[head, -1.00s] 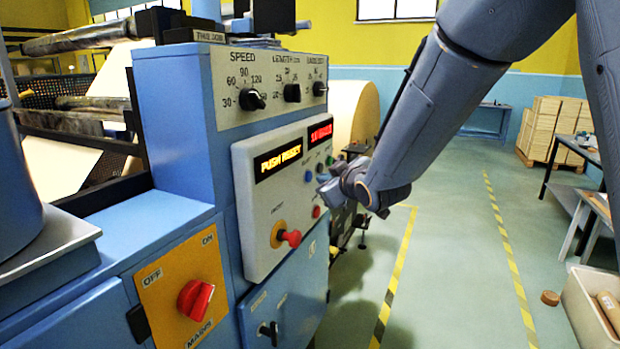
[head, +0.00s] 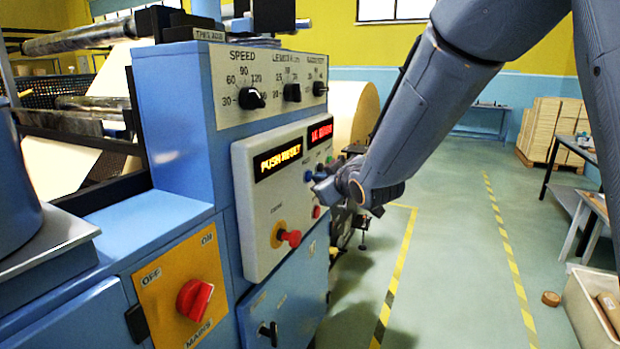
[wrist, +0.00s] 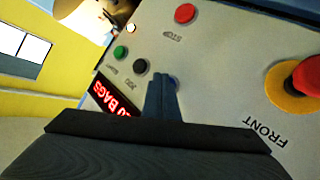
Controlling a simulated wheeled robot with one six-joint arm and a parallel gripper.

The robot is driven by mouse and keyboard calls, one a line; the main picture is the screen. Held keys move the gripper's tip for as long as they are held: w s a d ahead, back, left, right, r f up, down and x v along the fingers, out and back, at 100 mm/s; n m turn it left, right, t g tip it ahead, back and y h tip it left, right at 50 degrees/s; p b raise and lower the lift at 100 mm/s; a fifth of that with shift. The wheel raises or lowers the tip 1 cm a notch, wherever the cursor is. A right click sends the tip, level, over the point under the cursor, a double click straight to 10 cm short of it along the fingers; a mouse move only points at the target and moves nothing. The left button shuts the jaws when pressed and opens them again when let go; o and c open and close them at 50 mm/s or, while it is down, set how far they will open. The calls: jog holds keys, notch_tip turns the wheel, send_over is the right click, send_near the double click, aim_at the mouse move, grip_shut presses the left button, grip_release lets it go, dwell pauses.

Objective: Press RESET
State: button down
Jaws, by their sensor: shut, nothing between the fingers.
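The light grey control panel (head: 262,222) is on the front of the blue machine, with a yellow display (head: 278,159) that seems to read PUSH RESET. A blue button (head: 308,176) sits below the displays. My gripper (head: 318,188) is at the panel's right part, close to this button. In the wrist view my gripper (wrist: 162,80) is shut and empty, its tips over the panel. A bit of blue (wrist: 177,82) shows beside the tips, probably the blue button, mostly hidden. I cannot tell whether the tips touch it. No RESET label is readable.
In the wrist view a black button (wrist: 140,66), a green button (wrist: 120,53) and a red STOP button (wrist: 185,13) are close by. A red mushroom knob (head: 290,238) sticks out lower on the panel. A red MAINS switch (head: 195,299) is at lower left.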

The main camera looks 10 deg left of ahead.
jog(key=shift+w+a, duration=0.1)
jog(key=shift+a, duration=0.15)
dwell(0.4)
jog(key=shift+d, duration=0.15)
jog(key=shift+s+d, duration=0.3)
jog(key=shift+d, duration=0.35)
jog(key=shift+d, duration=0.1)
jog(key=d, duration=0.1)
jog(key=s+d, duration=0.1)
jog(key=d, duration=0.1)
jog(key=d+p, duration=0.1)
jog(key=shift+s+d, duration=0.25)
jog(key=shift+s, duration=0.1)
dwell(0.4)
